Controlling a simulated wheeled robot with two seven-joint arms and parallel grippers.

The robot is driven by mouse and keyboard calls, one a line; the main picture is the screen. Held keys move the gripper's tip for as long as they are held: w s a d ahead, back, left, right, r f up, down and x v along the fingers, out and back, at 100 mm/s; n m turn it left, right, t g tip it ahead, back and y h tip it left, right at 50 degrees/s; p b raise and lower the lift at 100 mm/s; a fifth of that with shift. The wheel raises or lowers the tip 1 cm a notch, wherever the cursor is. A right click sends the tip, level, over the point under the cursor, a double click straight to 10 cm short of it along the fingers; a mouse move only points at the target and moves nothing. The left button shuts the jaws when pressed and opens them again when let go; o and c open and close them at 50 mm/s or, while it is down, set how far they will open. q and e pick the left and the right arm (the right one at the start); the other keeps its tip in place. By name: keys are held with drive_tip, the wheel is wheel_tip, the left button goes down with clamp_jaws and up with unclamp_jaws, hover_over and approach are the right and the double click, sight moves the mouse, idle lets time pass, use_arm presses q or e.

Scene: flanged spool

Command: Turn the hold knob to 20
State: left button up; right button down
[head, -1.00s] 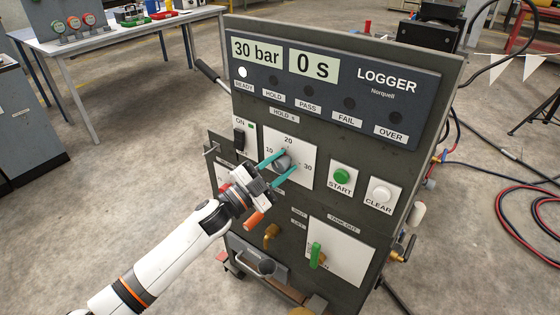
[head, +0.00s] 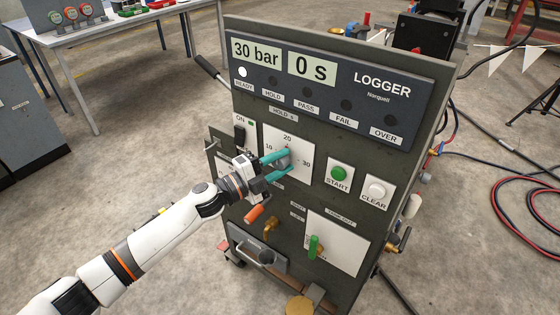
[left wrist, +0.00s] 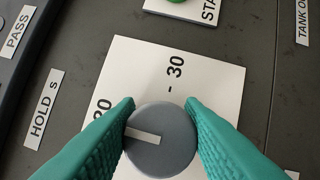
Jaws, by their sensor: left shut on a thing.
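The hold knob (head: 283,155) is a grey round knob on a white plate (head: 302,173) marked 10, 20 and 30. My left gripper (head: 281,163) has its teal fingers shut on the knob, one on each side. In the left wrist view the knob (left wrist: 162,150) sits between the fingertips. Its white pointer line points left and slightly up, roughly toward the 20 mark, which a finger partly hides. The 30 mark shows above the knob there. The 10 mark shows only in the head view. My right gripper is not in view.
The display (head: 312,66) reads 30 bar and 0 s, with the READY lamp (head: 242,72) lit. A green START button (head: 339,173) and a white CLEAR button (head: 376,190) are right of the knob. A green-handled valve (head: 314,246) sits below.

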use_arm(q)
drive_tip(key=shift+f, duration=0.1)
drive_tip(key=o, duration=1)
drive_tip(key=b+v, duration=0.2)
drive_tip(key=v, duration=1)
